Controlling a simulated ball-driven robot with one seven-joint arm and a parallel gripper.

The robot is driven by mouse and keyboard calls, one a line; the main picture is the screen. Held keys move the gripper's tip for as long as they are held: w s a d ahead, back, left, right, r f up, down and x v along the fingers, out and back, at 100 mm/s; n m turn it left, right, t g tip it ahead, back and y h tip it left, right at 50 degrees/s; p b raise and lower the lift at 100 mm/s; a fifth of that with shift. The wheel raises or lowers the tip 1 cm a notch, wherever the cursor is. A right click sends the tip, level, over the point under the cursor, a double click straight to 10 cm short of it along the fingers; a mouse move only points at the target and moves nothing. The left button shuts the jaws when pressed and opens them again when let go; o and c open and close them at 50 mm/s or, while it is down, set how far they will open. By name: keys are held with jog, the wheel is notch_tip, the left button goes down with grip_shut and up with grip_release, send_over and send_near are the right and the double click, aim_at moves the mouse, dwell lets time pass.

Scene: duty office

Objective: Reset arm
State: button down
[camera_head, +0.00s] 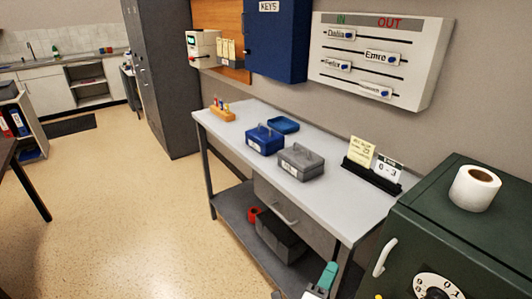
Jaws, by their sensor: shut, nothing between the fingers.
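A blue box (265,140) and a grey box (301,161) stand on the workbench. A dark green safe (455,215) with a paper roll (474,187) on top is close at right. A blue key cabinet (276,40) hangs above. The floor at left is mostly clear.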

jog(key=a+r+n+t+y, duration=0.3)
jog(key=a+n+y, duration=0.1)
jog(key=n+y, duration=1.1)
jog(key=s+d+f+n+g+y, duration=0.1)
jog(key=s+f+n+g+y, duration=0.2)
jog(key=s+f+n+g, duration=0.35)
jog(key=s+d+f+g+h, duration=0.1)
jog(key=s+d+g, duration=0.3)
jog(key=s, duration=0.5)
jog(key=s+d+f+n+g+h, duration=0.1)
jog(key=s+d+f+g+h, duration=0.1)
jog(key=s, duration=0.7)
jog(key=s+d+f+g+h, duration=0.1)
jog(key=s+d+g+h, duration=0.2)
jog(key=s+d+g, duration=0.3)
jog(key=s+d, duration=0.2)
jog(key=s, duration=0.2)
jog(key=shift+f+n+h, duration=0.15)
jog(key=shift+n+h, duration=0.15)
jog(key=shift+n, duration=0.05)
jog(key=shift+w+d, duration=0.15)
